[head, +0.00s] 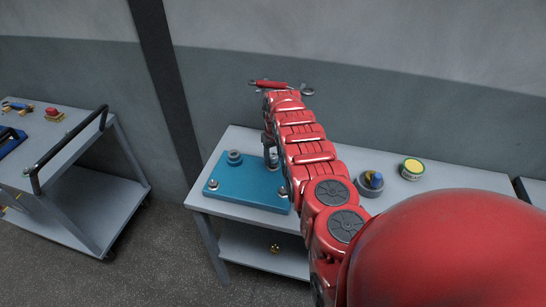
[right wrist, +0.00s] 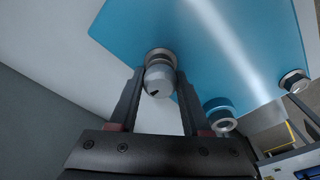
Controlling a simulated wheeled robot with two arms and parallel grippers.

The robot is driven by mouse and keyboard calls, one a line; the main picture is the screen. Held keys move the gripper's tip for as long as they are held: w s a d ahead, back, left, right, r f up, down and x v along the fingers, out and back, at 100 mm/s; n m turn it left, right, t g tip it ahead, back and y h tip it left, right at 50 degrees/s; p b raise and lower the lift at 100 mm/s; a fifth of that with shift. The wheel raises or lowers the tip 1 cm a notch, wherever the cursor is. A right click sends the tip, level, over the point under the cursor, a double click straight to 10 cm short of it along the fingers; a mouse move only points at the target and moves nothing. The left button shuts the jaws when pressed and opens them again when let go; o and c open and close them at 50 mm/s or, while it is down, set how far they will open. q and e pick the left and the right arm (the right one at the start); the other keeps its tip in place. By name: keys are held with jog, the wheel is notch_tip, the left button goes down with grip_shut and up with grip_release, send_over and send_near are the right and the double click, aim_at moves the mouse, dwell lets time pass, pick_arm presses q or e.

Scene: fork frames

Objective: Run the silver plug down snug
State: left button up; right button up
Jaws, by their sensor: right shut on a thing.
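The blue plate (head: 240,180) lies on the grey bench, with several round metal fittings on it. My right gripper (head: 269,150) is at the plate's far right part, partly covered by my red arm. In the right wrist view my right gripper (right wrist: 159,78) is shut on the silver plug (right wrist: 158,82), one finger on each side. The plug has a rounded head with a small dark mark. It is in line with a metal collar (right wrist: 160,53) on the plate; how deep it sits cannot be told. My left gripper is not in view.
On the bench (head: 330,160), right of my arm, are a grey round dish (head: 368,190) with a blue and yellow thing in it and a yellow-topped tin (head: 412,168). A small brass thing (head: 275,248) lies on the lower shelf. A cart (head: 75,150) with tools stands left, beyond a floor gap.

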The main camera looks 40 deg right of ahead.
jog(key=m, duration=0.4)
jog(key=shift+h, duration=0.3)
jog(key=shift+m, duration=1.2)
jog(key=o, duration=0.9)
jog(key=shift+f, duration=0.1)
